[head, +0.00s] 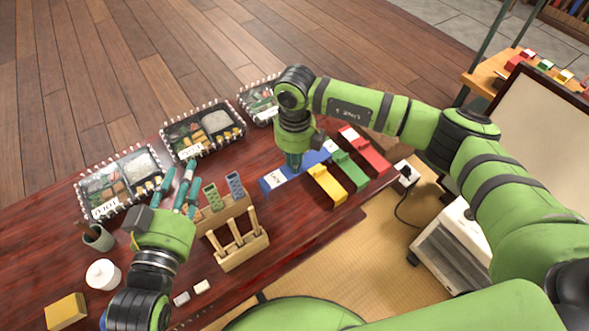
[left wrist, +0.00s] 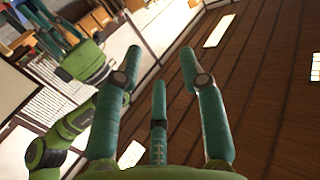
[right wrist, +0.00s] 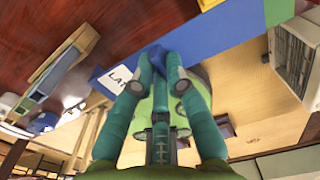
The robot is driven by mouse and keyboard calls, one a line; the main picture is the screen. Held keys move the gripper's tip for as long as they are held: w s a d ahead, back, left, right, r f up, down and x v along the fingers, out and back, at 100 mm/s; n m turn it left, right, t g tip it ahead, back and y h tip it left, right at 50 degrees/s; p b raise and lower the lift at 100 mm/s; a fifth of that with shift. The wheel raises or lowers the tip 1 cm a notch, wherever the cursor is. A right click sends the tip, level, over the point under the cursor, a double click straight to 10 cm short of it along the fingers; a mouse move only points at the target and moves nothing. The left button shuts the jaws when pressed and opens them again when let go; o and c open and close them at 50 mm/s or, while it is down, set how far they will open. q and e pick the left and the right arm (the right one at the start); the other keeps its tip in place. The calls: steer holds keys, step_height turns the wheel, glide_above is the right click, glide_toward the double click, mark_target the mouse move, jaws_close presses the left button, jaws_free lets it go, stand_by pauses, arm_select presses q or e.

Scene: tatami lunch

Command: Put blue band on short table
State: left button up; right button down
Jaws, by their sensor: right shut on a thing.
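The blue band (head: 270,182) is a long blue strip with a white label, at the left of a row of coloured bands on the dark red table (head: 150,265). My right gripper (head: 293,163) points down and is shut on the blue band's middle; the band also shows in the right wrist view (right wrist: 232,30). I cannot tell whether it touches the table. My left gripper (head: 176,180) is open and empty above the table's left part; its spread fingers show in the left wrist view (left wrist: 160,70). A small wooden table (head: 482,77) stands at upper right.
Yellow (head: 326,184), green (head: 350,170) and red (head: 366,150) bands lie close beside the blue one. Lunch boxes (head: 203,134) line the far edge. A wooden rack (head: 238,240) and white pot (head: 103,274) stand near my left arm. A white-fronted panel (head: 535,125) stands at right.

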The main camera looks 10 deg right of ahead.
step_height(320, 180, down, 4)
steer(key=shift+r+b, duration=0.25)
steer(key=shift+b, duration=0.3)
arm_select(q)
step_height(320, 180, up, 7)
steer(key=s+d+t+h, duration=0.1)
steer(key=t+h, duration=0.1)
steer(key=t, duration=0.1)
steer(key=shift+d+m+t+h, duration=0.3)
steer(key=shift+d+m, duration=0.1)
arm_select(e)
steer(key=shift+f, duration=0.1)
arm_select(q)
steer(key=shift+s+r, duration=0.1)
steer(key=shift+r, duration=0.05)
arm_select(e)
steer(key=shift+f, duration=0.1)
arm_select(q)
steer(key=shift+s+d+r+t, duration=0.15)
steer(key=shift+r+t, duration=0.15)
steer(key=shift+r, duration=0.05)
arm_select(e)
steer(key=c, duration=1.2)
jaws_free()
steer(key=shift+c, duration=0.2)
